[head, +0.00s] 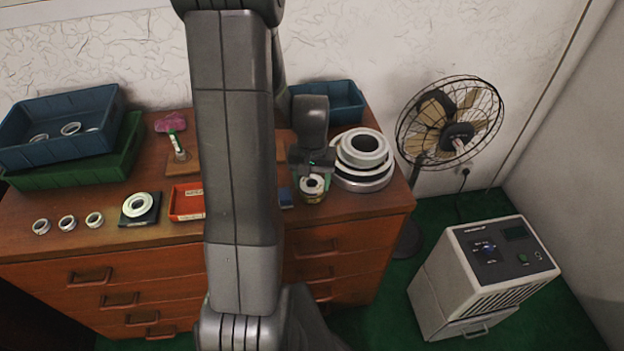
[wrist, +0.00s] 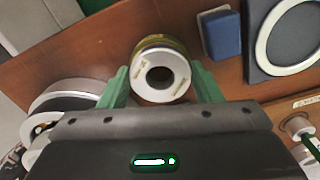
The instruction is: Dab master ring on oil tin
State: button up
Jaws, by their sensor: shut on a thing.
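The master ring, a pale ring with a dark bore and small tan labels, shows in the wrist view (wrist: 181,78) between the green fingers of my gripper (wrist: 160,84). My gripper (head: 317,170) is shut on it; the ring also shows in the head view (head: 312,189) near the dresser's front edge. The oil tin, with a yellowish side, shows just under the ring in the head view (head: 312,198) and behind it in the wrist view (wrist: 157,43). The ring hides most of the tin's top. I cannot tell whether they touch.
A stack of large rings (head: 362,182) stands close right of the tin. A blue block (wrist: 222,33) is near it. My arm hides the dresser's middle. A red tray (head: 186,216), a ring on a dark plate (head: 137,206) and several small rings lie left. Blue bins stand behind.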

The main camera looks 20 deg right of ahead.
notch_tip(320, 180, up, 7)
jog(key=p, duration=0.4)
jog(key=shift+f, duration=0.15)
dwell(0.8)
